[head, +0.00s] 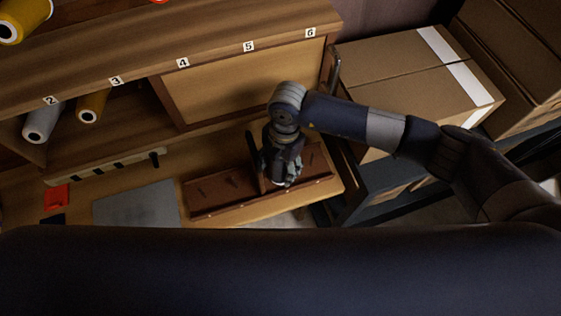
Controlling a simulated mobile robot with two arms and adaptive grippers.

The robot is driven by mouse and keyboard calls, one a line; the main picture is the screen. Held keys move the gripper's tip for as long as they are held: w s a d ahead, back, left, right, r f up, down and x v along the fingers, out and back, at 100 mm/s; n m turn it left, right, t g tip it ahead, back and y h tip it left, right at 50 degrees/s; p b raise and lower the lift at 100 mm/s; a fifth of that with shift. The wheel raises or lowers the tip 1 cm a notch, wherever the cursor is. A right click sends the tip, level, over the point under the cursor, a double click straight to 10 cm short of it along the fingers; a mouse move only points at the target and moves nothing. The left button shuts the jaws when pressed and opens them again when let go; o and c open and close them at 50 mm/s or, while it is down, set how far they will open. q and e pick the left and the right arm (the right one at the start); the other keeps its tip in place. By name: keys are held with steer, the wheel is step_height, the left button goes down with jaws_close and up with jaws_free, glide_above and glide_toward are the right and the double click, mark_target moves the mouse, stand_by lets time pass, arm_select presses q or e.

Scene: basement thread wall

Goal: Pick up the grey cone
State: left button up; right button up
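The grey cone (43,121) lies on its side in the open part of the wooden cabinet at the left, under the label 2. Its dark hollow end faces the lower left. My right gripper (284,185) points down over a brown tray with short pegs (217,193) at the right of the worktop, far to the right of the cone. Its fingers are small and dark here, and I cannot tell whether they are open or shut. No cone shows in it. My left gripper is not in view.
A yellow cone (93,104) lies just right of the grey one. Another yellow cone (24,18) lies on the upper shelf. A sliding panel (245,82) covers the cabinet's right part. A grey mat (138,205) and red item (57,196) lie on the worktop. Cardboard boxes (400,65) stand right.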

steer(key=c, duration=0.9)
steer(key=shift+o, duration=0.2)
steer(key=shift+r, duration=0.1)
step_height(320, 180, up, 18)
steer(key=b, duration=0.4)
